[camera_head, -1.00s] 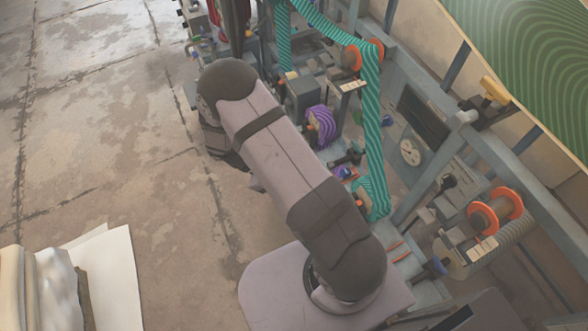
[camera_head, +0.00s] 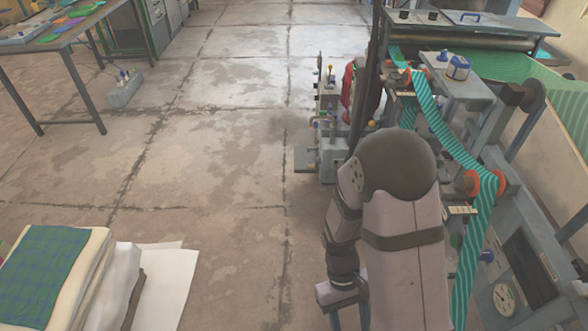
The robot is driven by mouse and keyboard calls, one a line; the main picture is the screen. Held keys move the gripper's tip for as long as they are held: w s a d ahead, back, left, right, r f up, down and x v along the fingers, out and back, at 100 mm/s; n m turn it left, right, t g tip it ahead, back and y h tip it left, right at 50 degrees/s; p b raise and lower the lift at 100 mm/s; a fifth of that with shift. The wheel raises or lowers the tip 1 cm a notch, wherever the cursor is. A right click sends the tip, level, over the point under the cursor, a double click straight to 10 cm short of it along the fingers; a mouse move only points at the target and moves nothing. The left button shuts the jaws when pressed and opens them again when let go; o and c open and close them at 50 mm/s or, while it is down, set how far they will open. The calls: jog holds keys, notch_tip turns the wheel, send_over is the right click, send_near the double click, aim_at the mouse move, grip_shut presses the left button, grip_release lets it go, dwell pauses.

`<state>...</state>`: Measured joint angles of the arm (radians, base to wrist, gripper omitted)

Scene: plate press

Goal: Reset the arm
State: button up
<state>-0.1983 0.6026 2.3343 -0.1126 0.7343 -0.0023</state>
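My arm (camera_head: 400,240) stands folded at the lower middle of the head view, its dark rounded elbow up. A thinner part hangs down on the left side of the elbow to my gripper (camera_head: 345,303), low in the picture beside the press. The gripper's lower end is cut off by the picture's bottom edge and partly hidden by my arm. I cannot tell whether its fingers are apart, and I see nothing held in it.
The press (camera_head: 480,95) with a teal striped band (camera_head: 442,125) runs along the right. A cloth stack (camera_head: 60,270) and white sheets (camera_head: 165,285) lie lower left. A table (camera_head: 75,40) stands upper left. Open concrete floor (camera_head: 190,150) lies between.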

jog(key=w+d+r+m+t+y+p, duration=0.1)
jog(key=w+r+m+t+p, duration=0.15)
jog(key=r, duration=0.65)
jog(key=w+r+m+t+y+p, duration=0.1)
jog(key=w+r+t+p, duration=0.2)
jog(key=r, duration=0.7)
notch_tip(320, 180, down, 32)
jog(key=b, duration=3.1)
jog(key=shift+s+d, duration=0.15)
jog(key=shift+d, duration=0.05)
